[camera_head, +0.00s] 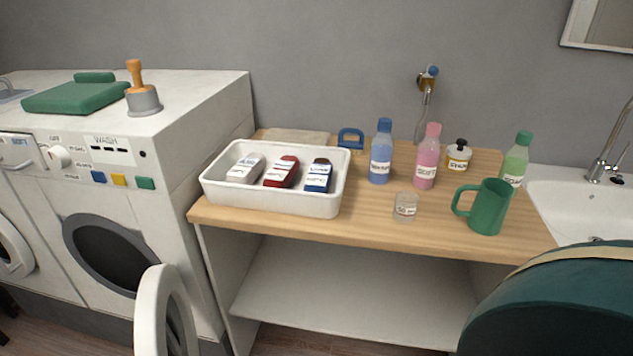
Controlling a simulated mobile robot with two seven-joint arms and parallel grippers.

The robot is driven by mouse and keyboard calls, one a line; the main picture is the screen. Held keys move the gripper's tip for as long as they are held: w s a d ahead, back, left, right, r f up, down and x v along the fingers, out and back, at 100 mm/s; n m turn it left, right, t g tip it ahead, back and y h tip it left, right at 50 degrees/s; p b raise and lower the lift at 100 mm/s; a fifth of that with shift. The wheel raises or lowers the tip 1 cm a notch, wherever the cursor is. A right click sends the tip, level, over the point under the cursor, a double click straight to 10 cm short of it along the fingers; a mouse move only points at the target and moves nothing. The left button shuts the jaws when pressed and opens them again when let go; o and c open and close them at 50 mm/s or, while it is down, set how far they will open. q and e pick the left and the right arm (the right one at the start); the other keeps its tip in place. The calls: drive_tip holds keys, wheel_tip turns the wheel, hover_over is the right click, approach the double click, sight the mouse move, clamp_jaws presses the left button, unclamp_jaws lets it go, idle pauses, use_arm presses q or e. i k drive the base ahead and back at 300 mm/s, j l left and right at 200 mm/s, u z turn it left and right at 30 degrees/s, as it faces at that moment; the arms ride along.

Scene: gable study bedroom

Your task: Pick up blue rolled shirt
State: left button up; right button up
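The blue rolled shirt (318,176) lies in a white tray (270,202) on the wooden counter, with a white label band around it. It is the rightmost of three rolls in the tray. A red roll (281,172) lies to its left, and a white roll (245,168) lies further left. The rolls lie side by side with small gaps, and the tray walls stand around them. Neither of my grippers shows in the head view.
Blue (381,154) and pink (427,160) bottles, a small clear cup (405,207) and a green mug (487,208) stand right of the tray. A washing machine (120,190) with its round door open stands left. A large dark green object (560,310) fills the lower right.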

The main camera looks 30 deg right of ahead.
sight(318, 179)
drive_tip(key=z, duration=1.3)
